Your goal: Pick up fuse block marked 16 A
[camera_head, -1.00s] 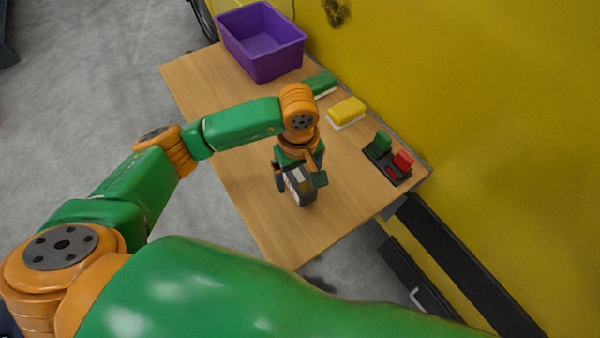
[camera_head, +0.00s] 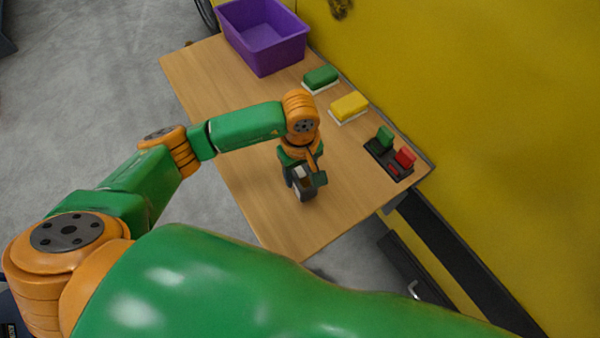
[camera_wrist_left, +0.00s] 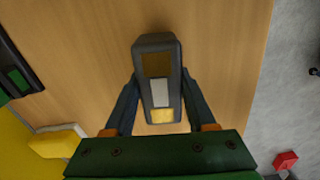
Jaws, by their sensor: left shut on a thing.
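A dark grey block (camera_wrist_left: 160,45) with a brown panel, a white panel and a yellow patch on its face is between the fingers of my left gripper (camera_wrist_left: 160,105). No marking on it is readable, so I cannot tell whether it is the 16 A fuse block. In the head view, the left gripper (camera_head: 304,180) is shut on this block (camera_head: 306,195) over the near part of the table, partly hiding it. I cannot tell whether the block touches the table. A black holder (camera_head: 378,159) with a green piece and red pieces is to the right. My right gripper is not in view.
The wooden table (camera_head: 225,110) carries a purple bin (camera_head: 265,55) at the far end. A green block (camera_head: 320,77) and a yellow block (camera_head: 349,105), both with white bases, lie along the yellow wall (camera_head: 480,100). The table's middle is mostly clear.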

